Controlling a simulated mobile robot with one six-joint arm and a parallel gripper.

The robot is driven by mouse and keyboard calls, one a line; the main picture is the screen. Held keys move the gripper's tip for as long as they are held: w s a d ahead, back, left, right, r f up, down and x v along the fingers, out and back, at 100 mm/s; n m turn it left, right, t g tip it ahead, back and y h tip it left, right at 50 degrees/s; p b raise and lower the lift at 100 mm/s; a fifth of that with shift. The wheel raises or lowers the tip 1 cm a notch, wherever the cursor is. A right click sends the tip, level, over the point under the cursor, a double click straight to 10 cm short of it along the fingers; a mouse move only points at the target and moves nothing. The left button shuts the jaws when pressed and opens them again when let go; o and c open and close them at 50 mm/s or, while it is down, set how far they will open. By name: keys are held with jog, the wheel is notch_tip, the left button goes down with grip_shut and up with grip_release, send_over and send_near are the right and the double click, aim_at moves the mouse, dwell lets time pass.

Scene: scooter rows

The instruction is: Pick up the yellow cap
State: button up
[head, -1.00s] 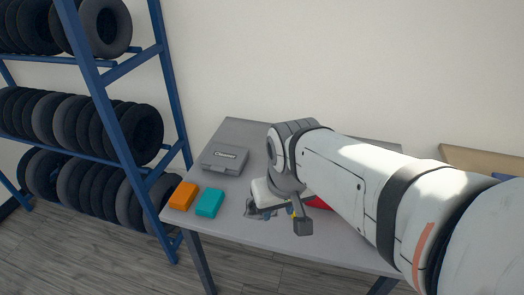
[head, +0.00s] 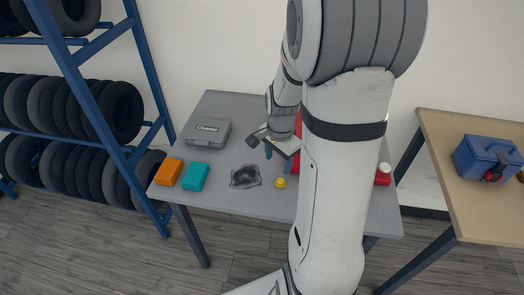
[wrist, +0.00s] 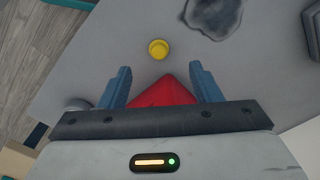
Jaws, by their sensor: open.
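The yellow cap (head: 280,183) lies on the grey table (head: 222,117), right of a dark grey rag-like patch (head: 245,176) and near the table's front edge. My gripper (head: 278,154) is above the table, behind the cap in the head view. In the wrist view the cap (wrist: 158,49) lies beyond the tips of my gripper's blue fingers (wrist: 158,82), roughly centred between them. The fingers are spread wide with nothing held. A red object (wrist: 165,92) shows below, between the fingers; my arm hides much of it in the head view.
An orange block (head: 169,172), a teal block (head: 195,177) and a grey case (head: 206,133) are on the table's left side. A white-capped red item (head: 383,174) is at the right. A tyre rack (head: 134,73) stands left; a wooden table (head: 458,128) with a blue toolbox (head: 486,158) stands right.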

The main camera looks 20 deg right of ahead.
aim_at(281, 179)
jog(key=f, duration=0.1)
jog(key=d+f+m, duration=0.1)
jog(key=f+m, duration=0.1)
jog(key=shift+w+d, duration=0.35)
jog(key=shift+f, duration=3.65)
jog(key=shift+c, duration=0.5)
jog(key=c, duration=1)
jog(key=shift+o, duration=0.2)
